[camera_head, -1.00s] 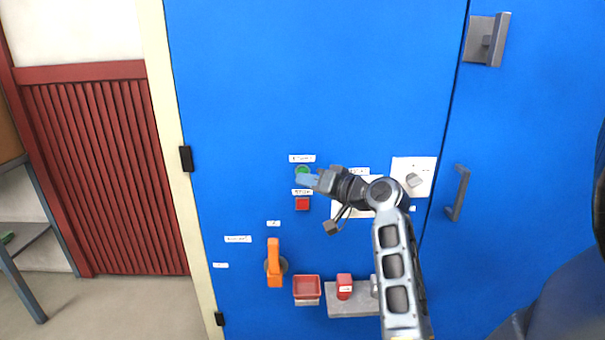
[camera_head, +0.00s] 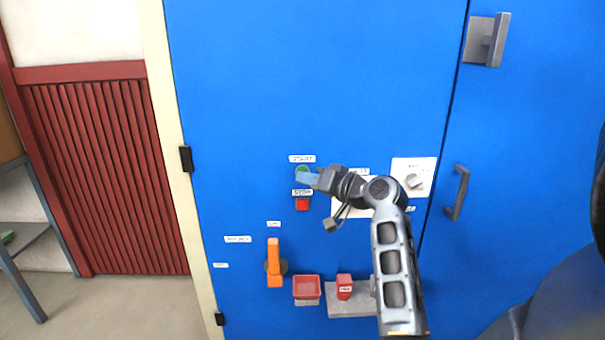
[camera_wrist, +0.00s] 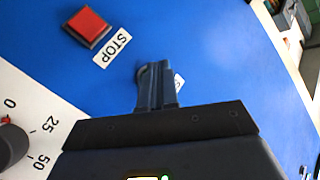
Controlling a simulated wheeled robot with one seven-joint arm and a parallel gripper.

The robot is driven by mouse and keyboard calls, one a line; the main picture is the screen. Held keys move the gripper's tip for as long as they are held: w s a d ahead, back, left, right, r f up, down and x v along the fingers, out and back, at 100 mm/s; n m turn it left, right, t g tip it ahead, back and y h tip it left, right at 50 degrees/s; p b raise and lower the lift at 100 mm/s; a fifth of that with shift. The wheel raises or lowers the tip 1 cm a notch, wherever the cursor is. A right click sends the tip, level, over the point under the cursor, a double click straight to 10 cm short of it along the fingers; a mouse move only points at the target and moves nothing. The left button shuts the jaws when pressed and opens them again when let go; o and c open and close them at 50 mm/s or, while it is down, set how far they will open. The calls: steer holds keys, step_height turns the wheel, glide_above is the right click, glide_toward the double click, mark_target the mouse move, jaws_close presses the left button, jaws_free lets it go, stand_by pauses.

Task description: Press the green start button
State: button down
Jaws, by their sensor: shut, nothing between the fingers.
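The green start button (camera_head: 302,169) is on the blue cabinet front, under a white label (camera_head: 301,159). Its lower part is hidden behind my gripper (camera_head: 299,178) in the head view. My gripper is shut and empty, its tips at or just in front of the button's lower edge; I cannot tell whether they touch it. In the wrist view the shut fingers (camera_wrist: 156,72) point at the blue panel and partly cover a white label (camera_wrist: 179,82). The green button is hidden there.
A red stop button (camera_head: 302,204) sits just below, also in the wrist view (camera_wrist: 88,25). An orange handle (camera_head: 274,263), a red tray (camera_head: 306,287) and a red block on a grey shelf (camera_head: 350,303) are lower. A white dial plate (camera_head: 427,165) is right.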

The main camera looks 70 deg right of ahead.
steer(key=shift+w+d, duration=0.15)
steer(key=shift+d, duration=0.2)
stand_by(0.7)
steer(key=shift+a, duration=0.1)
stand_by(0.4)
steer(key=shift+s+a, duration=0.35)
steer(key=shift+a, duration=0.35)
steer(key=shift+s+a, duration=0.3)
steer(key=shift+a, duration=0.45)
steer(key=shift+s+a, duration=0.35)
steer(key=shift+a, duration=0.45)
steer(key=shift+s+a, duration=0.3)
steer(key=shift+a, duration=0.45)
